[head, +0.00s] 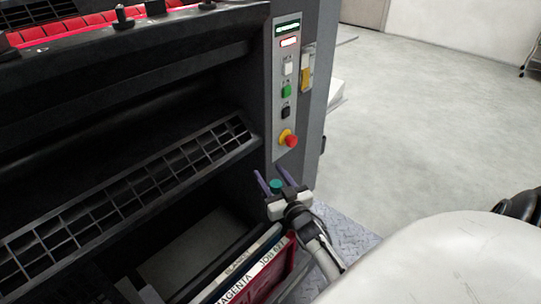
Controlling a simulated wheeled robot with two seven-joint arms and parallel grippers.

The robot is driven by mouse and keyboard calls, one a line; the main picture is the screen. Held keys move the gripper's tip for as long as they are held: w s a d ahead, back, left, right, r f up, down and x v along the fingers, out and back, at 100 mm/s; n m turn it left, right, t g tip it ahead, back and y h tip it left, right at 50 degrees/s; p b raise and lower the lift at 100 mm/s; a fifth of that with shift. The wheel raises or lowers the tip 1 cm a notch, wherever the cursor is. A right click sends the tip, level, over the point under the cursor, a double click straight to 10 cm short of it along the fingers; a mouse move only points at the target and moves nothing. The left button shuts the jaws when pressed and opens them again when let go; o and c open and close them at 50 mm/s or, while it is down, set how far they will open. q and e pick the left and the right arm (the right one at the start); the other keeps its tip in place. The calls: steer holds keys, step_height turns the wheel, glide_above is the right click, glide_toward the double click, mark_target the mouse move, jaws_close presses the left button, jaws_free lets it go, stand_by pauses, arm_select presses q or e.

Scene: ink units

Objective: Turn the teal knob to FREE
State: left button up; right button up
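The teal knob (277,186) shows as a small round patch low on the front of the dark machine, below the red emergency button. My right gripper (272,175) reaches in from the lower right. Its two purple fingers are spread apart, and the teal knob shows between them in the picture. I cannot tell whether the fingers touch it. The gripper hides part of the area around the knob, and no FREE mark or knob pointer is readable. My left gripper is not in view.
A grey panel (284,75) with white, green and black buttons and a red emergency button (291,141) stands above the gripper. A black grille (130,190) lies left. A magenta-labelled tray (268,275) sits below the gripper. Open pale floor (420,110) lies right.

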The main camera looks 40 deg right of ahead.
mark_target(279, 188)
steer(key=shift+s+a, duration=0.1)
steer(key=shift+s, duration=0.2)
steer(key=p+v, duration=0.3)
steer(key=v, duration=0.6)
steer(key=shift+s+a, duration=0.1)
steer(key=shift+s, duration=0.2)
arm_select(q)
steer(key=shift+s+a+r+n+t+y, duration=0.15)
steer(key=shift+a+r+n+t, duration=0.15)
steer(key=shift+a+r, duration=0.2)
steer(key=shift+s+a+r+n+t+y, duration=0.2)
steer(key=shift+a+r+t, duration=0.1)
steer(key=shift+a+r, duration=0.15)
